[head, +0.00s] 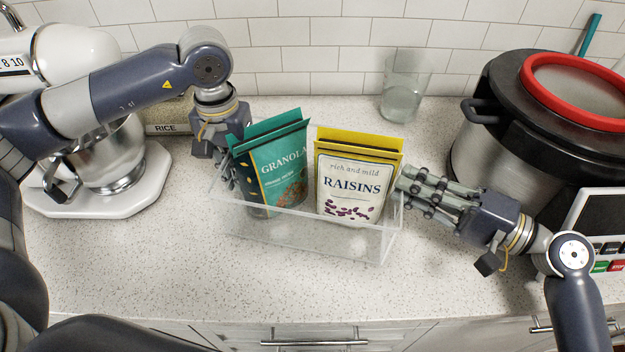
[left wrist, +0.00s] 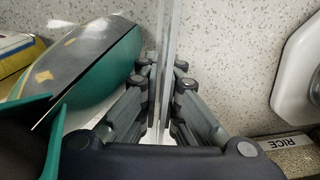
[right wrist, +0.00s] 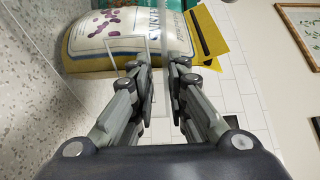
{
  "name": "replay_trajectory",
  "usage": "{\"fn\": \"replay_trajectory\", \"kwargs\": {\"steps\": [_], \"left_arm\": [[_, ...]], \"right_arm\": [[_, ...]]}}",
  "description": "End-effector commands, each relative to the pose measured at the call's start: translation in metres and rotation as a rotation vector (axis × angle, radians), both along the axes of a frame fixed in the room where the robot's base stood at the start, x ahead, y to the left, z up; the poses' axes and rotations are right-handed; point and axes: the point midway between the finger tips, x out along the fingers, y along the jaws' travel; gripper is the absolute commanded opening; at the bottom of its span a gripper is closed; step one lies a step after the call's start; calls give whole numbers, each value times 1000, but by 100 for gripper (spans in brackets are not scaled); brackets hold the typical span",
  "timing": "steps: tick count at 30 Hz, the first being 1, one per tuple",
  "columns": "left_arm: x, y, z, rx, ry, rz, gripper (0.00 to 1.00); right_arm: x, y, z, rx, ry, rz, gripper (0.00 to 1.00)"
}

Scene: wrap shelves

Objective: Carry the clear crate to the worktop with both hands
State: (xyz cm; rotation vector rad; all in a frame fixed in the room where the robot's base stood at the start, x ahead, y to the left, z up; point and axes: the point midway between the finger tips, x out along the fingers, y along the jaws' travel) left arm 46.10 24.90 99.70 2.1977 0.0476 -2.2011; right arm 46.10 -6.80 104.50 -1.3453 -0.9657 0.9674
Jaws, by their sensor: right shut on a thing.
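The clear crate (head: 310,238) is see-through and holds green granola pouches (head: 277,170) and yellow raisins pouches (head: 350,185), standing upright. It is over the speckled worktop (head: 140,260); I cannot tell whether its base touches. My left gripper (head: 232,178) is at the crate's left end, partly hidden behind the granola. In the left wrist view its fingers (left wrist: 163,82) are closed on both sides of the thin clear wall (left wrist: 168,40). My right gripper (head: 404,184) is shut on the crate's right end wall, which also shows between its fingers (right wrist: 162,75) in the right wrist view.
A stand mixer (head: 100,150) and a box marked RICE (head: 168,128) stand at the left. A clear glass (head: 403,90) stands behind the crate. A large dark cooker with a red-rimmed lid (head: 540,120) is at the right. The worktop in front of the crate is clear.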

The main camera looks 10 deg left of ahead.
Motion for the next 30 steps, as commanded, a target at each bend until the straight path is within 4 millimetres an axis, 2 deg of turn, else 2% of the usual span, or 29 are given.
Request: {"fn": "replay_trajectory", "kwargs": {"steps": [9, 10, 12, 23, 26, 30], "left_arm": [[2, 0, -16, -3, -6, 8, 0], [2, 0, -14, -2, -5, 8, 12], [1, 0, -13, -2, -4, 7, 25], [1, 0, -12, -1, -2, 2, 25], [1, 0, -3, -1, -4, 2, 25], [1, -1, 17, -2, -6, 2, 25]], "right_arm": [[-1, 1, -16, 3, 1, 5, 0], [-1, 1, -15, 1, 3, 5, 21], [-1, 1, -14, 1, 3, 4, 35], [0, 0, -14, 0, 1, 1, 35], [0, 0, -14, 0, 0, 1, 35], [0, 0, -14, 0, 0, 0, 35]]}}
